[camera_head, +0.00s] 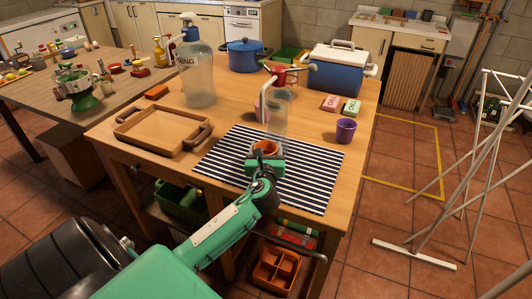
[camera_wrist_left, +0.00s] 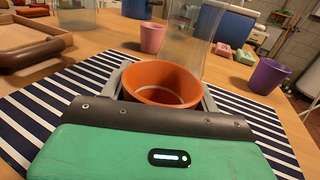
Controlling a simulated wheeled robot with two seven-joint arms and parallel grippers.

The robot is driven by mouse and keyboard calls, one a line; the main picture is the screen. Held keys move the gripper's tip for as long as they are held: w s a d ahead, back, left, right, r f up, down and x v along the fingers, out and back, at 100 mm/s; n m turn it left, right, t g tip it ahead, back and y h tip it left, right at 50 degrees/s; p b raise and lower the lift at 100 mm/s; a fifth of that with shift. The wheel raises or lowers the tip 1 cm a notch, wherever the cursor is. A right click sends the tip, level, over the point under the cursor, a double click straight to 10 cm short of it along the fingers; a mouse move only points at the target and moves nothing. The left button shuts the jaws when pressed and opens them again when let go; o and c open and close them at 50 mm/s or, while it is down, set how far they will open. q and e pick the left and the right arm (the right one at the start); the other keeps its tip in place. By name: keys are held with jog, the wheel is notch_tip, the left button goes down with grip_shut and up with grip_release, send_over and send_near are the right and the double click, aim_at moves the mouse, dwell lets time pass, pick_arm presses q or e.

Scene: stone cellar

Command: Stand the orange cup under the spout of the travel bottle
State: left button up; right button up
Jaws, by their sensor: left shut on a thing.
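My left gripper (camera_head: 265,152) is shut on the orange cup (camera_head: 266,147). The cup is upright and open at the top, low over the striped mat (camera_head: 305,172); I cannot tell whether it touches the mat. In the left wrist view the orange cup (camera_wrist_left: 160,84) sits between the two grey fingers. A clear bottle with a red top (camera_head: 278,112), which I take as the travel bottle, stands just behind the cup. Its clear body (camera_wrist_left: 192,42) also shows behind the cup in the wrist view. Its spout outlet is not clear. My right gripper is out of view.
A purple cup (camera_head: 345,131) stands right of the mat, near red and green boxes (camera_head: 331,103). A wooden tray (camera_head: 150,143) and a large clear pump bottle (camera_head: 197,80) are left. A blue pot (camera_head: 243,56) and cooler (camera_head: 337,75) are behind. A pink cup (camera_wrist_left: 152,37) stands behind the orange cup.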

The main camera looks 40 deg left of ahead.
pick_arm(q)
jog(key=shift+f, duration=0.6)
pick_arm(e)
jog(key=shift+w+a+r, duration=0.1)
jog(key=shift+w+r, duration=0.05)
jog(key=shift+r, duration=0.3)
pick_arm(q)
jog(key=shift+f, duration=0.1)
jog(key=o, duration=1)
jog(key=v, duration=1)
jog(key=shift+s+d, duration=0.2)
jog(key=shift+s, duration=0.1)
jog(key=shift+s+d, duration=0.35)
jog(key=shift+s, duration=0.15)
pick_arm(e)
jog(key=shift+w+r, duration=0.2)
